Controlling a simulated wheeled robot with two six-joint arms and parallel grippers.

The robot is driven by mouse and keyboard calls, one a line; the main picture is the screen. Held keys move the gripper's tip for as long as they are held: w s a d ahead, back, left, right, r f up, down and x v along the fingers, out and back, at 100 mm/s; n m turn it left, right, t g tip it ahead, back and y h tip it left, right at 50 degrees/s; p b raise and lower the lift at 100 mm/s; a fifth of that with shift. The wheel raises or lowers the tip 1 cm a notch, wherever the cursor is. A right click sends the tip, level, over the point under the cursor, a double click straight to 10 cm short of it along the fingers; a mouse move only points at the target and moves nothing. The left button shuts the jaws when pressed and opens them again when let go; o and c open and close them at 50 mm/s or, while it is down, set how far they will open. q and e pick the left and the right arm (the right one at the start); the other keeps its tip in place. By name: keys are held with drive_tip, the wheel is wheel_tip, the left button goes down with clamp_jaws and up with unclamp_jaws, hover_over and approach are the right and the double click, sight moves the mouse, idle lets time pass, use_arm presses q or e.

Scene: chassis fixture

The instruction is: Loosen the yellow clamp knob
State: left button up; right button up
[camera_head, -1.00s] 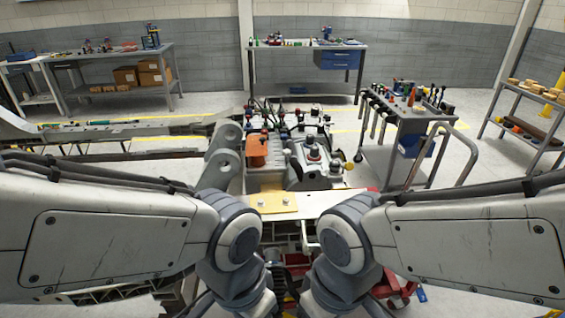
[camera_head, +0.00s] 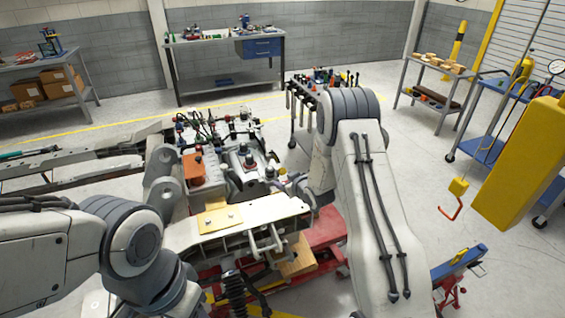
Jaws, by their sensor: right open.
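The yellow clamp knob (camera_head: 282,171) is a tiny spot at the right end of the grey machined housing (camera_head: 240,176) on the chassis fixture. My right gripper (camera_head: 287,184) is small and partly hidden by its own forearm. It is open and close beside the knob; I cannot tell whether it touches the knob. My left arm comes in at the lower left and bends down out of the picture; its gripper is not in view.
An orange block (camera_head: 194,170) and several dark fittings crowd the fixture left of the knob. A yellow plate (camera_head: 219,219) lies in front. A yellow hoist block (camera_head: 520,165) with a red hook (camera_head: 452,208) hangs at the right. A tool cart (camera_head: 318,85) stands behind my right arm.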

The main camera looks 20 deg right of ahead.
sight(283, 172)
drive_tip(key=shift+t, duration=0.6)
drive_tip(key=w+d+f+p, duration=0.1)
drive_tip(key=w, duration=0.2)
drive_tip(key=w+f+p, duration=0.1)
drive_tip(key=w+f, duration=0.1)
drive_tip(key=w, duration=0.1)
drive_tip(key=w+d+f+p, duration=0.1)
drive_tip(key=w, duration=0.2)
drive_tip(key=shift+w+d+f+p, duration=0.3)
drive_tip(key=shift+w+f, duration=0.05)
drive_tip(key=shift+f, duration=0.05)
clamp_jaws()
